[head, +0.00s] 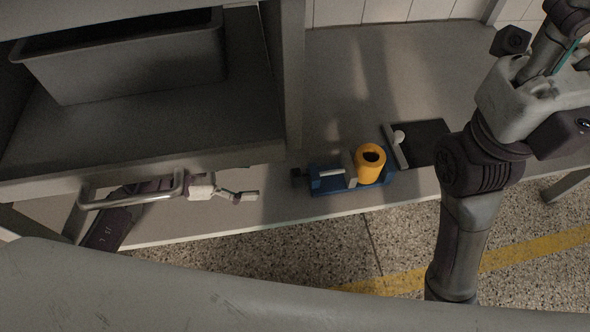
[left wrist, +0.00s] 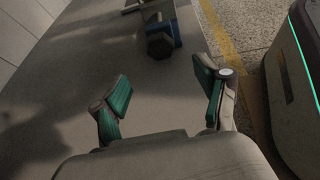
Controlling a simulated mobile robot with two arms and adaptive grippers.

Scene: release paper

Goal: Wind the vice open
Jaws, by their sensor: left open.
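A blue vice (head: 325,186) lies on the bench near its front edge, with a grey jaw and a dark knob-like end (head: 298,178) on its left. A yellow hollow roll (head: 370,163) sits at the vice's right part; I cannot tell whether the jaws clamp it. My left gripper (head: 248,197) is to the left of the vice, apart from it, pointing towards its dark end. In the left wrist view its teal-padded fingers (left wrist: 165,98) are spread with nothing between them, and the blue vice (left wrist: 160,35) is ahead. My right gripper is not visible.
A dark flat plate with a grey bar and white knob (head: 430,142) lies right of the vice. A shelf with a grey bin (head: 130,62) overhangs the bench at upper left. My right arm crosses the right side. The bench behind the vice is clear.

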